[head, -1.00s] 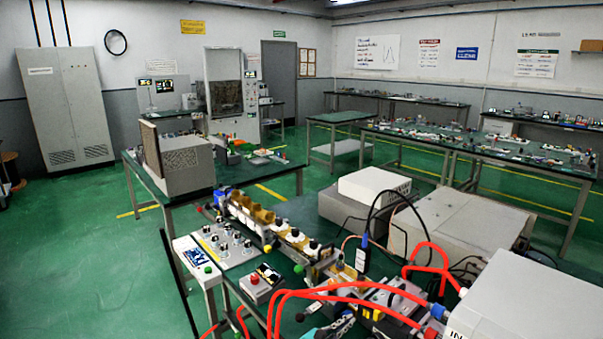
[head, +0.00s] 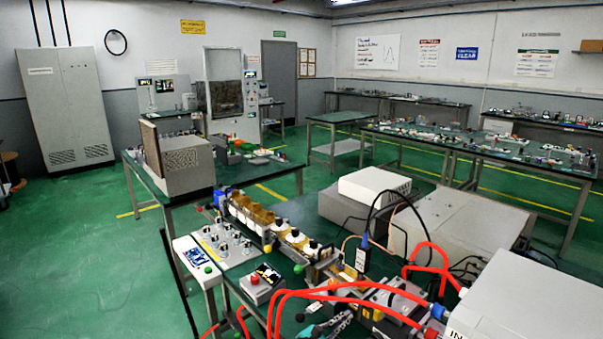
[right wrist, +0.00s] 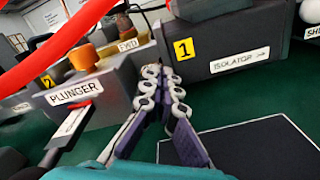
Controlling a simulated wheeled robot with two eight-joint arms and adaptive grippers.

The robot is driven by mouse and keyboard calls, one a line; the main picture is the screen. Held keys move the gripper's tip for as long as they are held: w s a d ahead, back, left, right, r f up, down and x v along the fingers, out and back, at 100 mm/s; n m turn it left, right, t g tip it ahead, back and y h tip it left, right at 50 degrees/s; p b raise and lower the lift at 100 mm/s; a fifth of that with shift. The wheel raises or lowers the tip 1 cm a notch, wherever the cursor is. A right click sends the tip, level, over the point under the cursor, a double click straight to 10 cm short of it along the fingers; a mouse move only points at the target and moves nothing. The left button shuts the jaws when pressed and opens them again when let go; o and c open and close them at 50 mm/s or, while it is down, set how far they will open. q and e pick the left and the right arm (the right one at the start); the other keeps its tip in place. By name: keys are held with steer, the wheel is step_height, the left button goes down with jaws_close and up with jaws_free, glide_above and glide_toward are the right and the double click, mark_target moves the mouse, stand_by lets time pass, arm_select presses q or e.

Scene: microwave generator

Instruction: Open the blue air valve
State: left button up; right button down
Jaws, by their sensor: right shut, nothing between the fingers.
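A small blue fitting (head: 438,311) sits at the front right in the head view, where red hoses meet a white box marked "IN". Another small blue part (head: 219,194) is at the far end of the bench line. I cannot tell for sure which is the air valve. My right gripper (head: 346,316) is low in the head view, partly cut off by the bottom edge. In the right wrist view my right gripper (right wrist: 166,72) is shut and empty, its fingertips close to a dark grey block (right wrist: 215,50) marked "1" and "ISOLATOR". My left gripper is out of view.
Red hoses (head: 330,292) arch over the bench near my right gripper. A block labelled PLUNGER (right wrist: 76,92) and an orange knob (right wrist: 84,56) are left of the fingers. A control panel (head: 222,245) and a red button box (head: 262,284) stand at the left. Grey boxes crowd the right.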

steer(key=shift+w+a+r, duration=0.2)
steer(key=shift+w+a, duration=0.15)
steer(key=shift+w, duration=0.05)
stand_by(0.4)
steer(key=shift+r, duration=0.15)
steer(key=shift+r, duration=0.25)
steer(key=shift+v, duration=3)
